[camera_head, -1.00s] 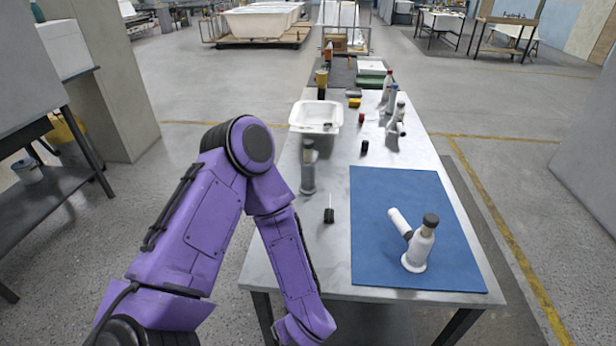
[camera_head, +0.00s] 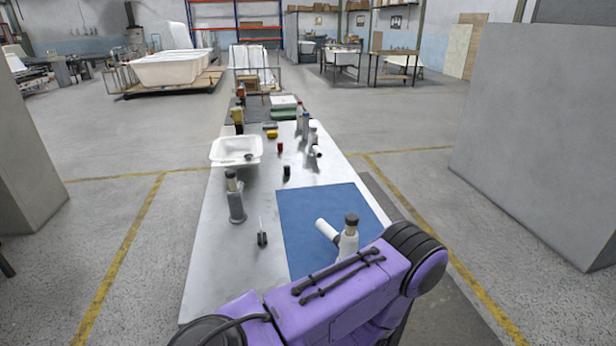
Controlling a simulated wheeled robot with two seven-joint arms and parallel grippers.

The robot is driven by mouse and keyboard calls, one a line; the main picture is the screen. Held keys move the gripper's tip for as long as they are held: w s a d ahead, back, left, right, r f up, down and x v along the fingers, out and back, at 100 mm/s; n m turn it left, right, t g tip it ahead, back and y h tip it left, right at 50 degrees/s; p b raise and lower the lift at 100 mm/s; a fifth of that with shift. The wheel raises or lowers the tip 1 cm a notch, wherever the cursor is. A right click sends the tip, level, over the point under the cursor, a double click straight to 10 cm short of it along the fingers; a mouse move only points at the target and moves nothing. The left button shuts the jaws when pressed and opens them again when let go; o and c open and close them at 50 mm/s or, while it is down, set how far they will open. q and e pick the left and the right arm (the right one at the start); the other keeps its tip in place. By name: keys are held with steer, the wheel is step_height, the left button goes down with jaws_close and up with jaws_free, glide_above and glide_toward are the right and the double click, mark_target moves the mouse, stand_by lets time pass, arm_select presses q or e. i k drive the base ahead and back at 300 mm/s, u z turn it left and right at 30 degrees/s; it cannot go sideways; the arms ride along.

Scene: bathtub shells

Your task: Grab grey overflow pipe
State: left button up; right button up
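A grey overflow pipe (camera_head: 236,200) with a dark cap stands upright near the left edge of the metal table (camera_head: 205,265). A second, whiter pipe (camera_head: 348,240) with a dark cap and a side branch stands on the blue mat (camera_head: 300,215). Its lower part is hidden behind my purple arm. A further pipe-like piece with a side branch (camera_head: 313,145) stands farther back on the right side of the table. My purple arm crosses the bottom of the view, in front of the table's near end. Neither gripper is in view.
A white basin (camera_head: 215,152) sits at the table's left side. A small black tool (camera_head: 262,239) lies left of the mat. Small dark and red items and bottles stand farther back. A large grey block (camera_head: 540,130) stands right of the table. Floor left of the table is clear.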

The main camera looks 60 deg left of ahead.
mark_target(237, 217)
steer(key=z, duration=0.2)
steer(key=i, duration=0.7)
steer(key=u, duration=3.05)
steer(key=i, duration=0.5)
steer(key=u, duration=0.05)
